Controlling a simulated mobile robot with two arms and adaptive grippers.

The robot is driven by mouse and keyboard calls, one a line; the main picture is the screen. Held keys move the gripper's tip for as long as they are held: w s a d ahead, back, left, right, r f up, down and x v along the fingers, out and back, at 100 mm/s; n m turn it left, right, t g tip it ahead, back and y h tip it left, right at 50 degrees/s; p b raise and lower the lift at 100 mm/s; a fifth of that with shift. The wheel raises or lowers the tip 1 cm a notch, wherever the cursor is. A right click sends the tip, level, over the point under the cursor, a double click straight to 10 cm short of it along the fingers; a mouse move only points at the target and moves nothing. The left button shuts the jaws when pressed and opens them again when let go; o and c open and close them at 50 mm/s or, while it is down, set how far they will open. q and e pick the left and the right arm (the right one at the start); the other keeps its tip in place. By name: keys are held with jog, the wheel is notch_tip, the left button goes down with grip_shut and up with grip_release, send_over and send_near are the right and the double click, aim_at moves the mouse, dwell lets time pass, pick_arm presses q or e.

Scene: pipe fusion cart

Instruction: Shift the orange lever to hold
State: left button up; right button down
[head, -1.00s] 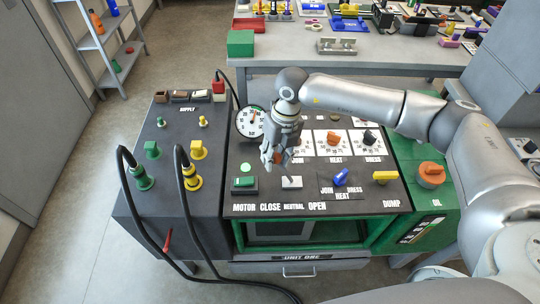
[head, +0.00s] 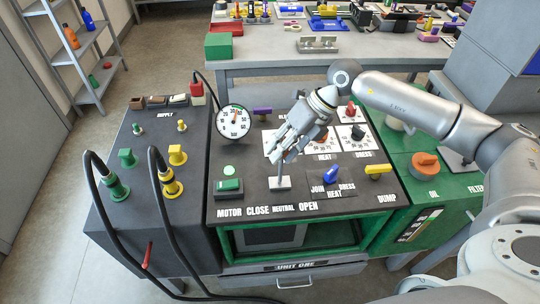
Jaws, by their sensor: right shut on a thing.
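The lever stands on a small white base (head: 279,183) above the words CLOSE, NEUTRAL and OPEN on the dark cart panel. Its thin shaft (head: 280,170) shows above the base, close to upright. My right gripper (head: 285,152) is shut on the top of this lever; its fingers hide the lever's head and any orange on it. I see no label that reads hold. An orange knob (head: 425,162) sits apart on the green OIL section at the right. My left gripper is not in view.
A blue handle (head: 331,174) and a yellow DUMP handle (head: 378,170) are right of the lever. A green motor switch (head: 229,186) and a round gauge (head: 233,122) are to its left. Black cables (head: 168,215) loop over the cart's left side.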

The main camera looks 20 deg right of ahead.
jog(key=shift+a+r, duration=0.1)
jog(key=shift+a, duration=0.2)
jog(key=c, duration=1.1)
grip_release()
jog(key=shift+a, duration=0.1)
jog(key=shift+d+r, duration=0.15)
jog(key=shift+d, duration=0.15)
jog(key=v, duration=1.1)
jog(key=shift+r, duration=0.3)
